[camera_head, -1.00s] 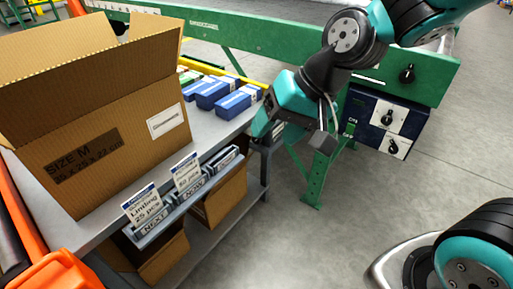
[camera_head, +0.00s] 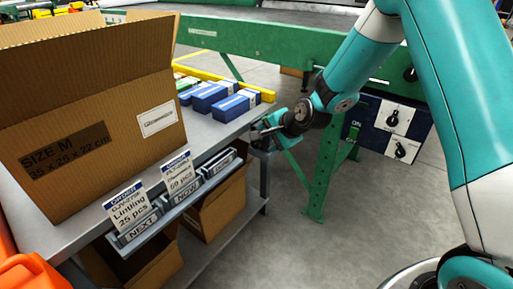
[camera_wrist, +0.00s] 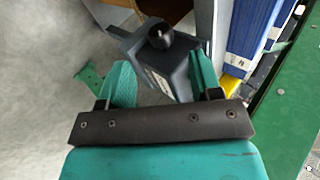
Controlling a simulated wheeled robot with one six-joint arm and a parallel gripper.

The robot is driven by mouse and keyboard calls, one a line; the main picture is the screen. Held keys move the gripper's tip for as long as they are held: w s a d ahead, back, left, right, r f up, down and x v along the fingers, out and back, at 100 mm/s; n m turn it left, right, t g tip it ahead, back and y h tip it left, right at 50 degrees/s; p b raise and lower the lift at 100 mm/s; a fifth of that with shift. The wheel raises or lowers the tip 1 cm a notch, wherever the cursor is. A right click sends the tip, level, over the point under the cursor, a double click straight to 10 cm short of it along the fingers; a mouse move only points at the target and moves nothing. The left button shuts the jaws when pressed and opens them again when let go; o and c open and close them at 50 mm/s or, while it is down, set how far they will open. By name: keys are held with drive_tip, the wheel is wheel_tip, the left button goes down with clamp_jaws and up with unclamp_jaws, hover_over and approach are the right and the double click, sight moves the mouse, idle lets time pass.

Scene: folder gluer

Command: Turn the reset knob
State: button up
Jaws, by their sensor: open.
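A black round knob (camera_wrist: 160,37) sits on a small dark grey box (camera_wrist: 150,62) in the wrist view. No label that I can read says whether it is the reset knob. My gripper (camera_wrist: 161,76) is open, with one teal finger to each side of the box; I cannot tell whether they touch it. In the head view my gripper (camera_head: 268,131) is at the right corner of the grey table, and the box is mostly hidden there. Other black knobs sit on a control panel (camera_head: 379,130) on the right: an upper one (camera_head: 392,118) and a lower one (camera_head: 400,151).
A big open cardboard box (camera_head: 95,130) stands on the grey table (camera_head: 205,138). Blue packs (camera_head: 228,106) lie near its right end. Label holders (camera_head: 178,205) line the front edge. A green machine frame (camera_head: 270,48) runs behind. The floor in front is clear.

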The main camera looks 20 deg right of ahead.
sight(257, 143)
drive_tip(key=b+x, duration=0.1)
drive_tip(key=x, duration=0.6)
drive_tip(key=shift+a, duration=0.1)
drive_tip(key=shift+r, duration=0.1)
drive_tip(key=c, duration=0.9)
